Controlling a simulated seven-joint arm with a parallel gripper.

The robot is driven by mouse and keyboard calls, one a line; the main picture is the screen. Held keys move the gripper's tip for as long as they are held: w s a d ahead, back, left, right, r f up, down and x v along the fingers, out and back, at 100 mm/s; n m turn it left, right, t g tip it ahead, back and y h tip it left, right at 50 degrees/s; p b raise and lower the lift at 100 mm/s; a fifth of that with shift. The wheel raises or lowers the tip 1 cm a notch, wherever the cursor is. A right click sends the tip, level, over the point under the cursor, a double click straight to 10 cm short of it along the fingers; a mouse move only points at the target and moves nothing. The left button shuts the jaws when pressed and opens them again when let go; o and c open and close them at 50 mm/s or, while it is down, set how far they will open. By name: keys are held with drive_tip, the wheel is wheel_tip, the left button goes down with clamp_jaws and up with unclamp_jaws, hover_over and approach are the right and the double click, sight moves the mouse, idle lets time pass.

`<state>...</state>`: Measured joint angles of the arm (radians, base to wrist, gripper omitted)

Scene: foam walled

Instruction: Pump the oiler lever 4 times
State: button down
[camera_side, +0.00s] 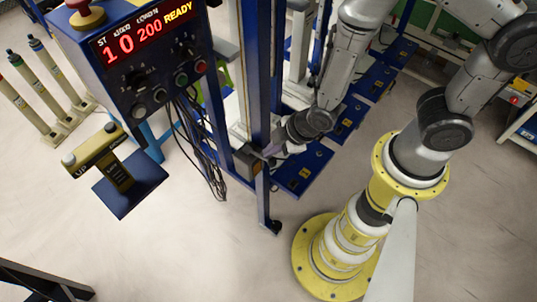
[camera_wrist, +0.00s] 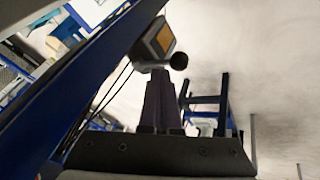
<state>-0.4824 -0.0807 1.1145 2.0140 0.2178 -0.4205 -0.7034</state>
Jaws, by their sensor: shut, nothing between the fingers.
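My gripper (camera_side: 270,151) is shut and empty, close to the right of the box. In the wrist view my shut fingers (camera_wrist: 162,82) point at the box, their tips just below the knob. I cannot tell whether they touch it.
The blue post (camera_side: 257,80) stands right by my gripper. A control panel (camera_side: 140,60) reading "READY" is at upper left, with cables (camera_side: 205,150) hanging below. A yellow up/down pedestal (camera_side: 93,152) stands at left. Floor in front is clear.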

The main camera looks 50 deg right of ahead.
drive_tip(key=shift+s+d+f, duration=0.1)
drive_tip(key=shift+s+f, duration=0.15)
drive_tip(key=shift+f, duration=0.3)
drive_tip(key=shift+s+f, duration=0.25)
drive_tip(key=shift+f, duration=0.25)
idle(1.3)
drive_tip(key=shift+r, duration=0.1)
drive_tip(key=shift+w+r, duration=0.25)
drive_tip(key=shift+r, duration=0.4)
drive_tip(key=shift+w+r, duration=0.2)
drive_tip(key=shift+r, duration=0.4)
drive_tip(key=shift+w+r, duration=0.25)
drive_tip(key=shift+r, duration=0.4)
drive_tip(key=shift+r, duration=0.1)
drive_tip(key=shift+w+r, duration=0.25)
drive_tip(key=shift+r, duration=0.5)
drive_tip(key=shift+w+r, duration=0.25)
drive_tip(key=shift+r, duration=0.55)
drive_tip(key=shift+w+r, duration=0.25)
drive_tip(key=shift+r, duration=0.5)
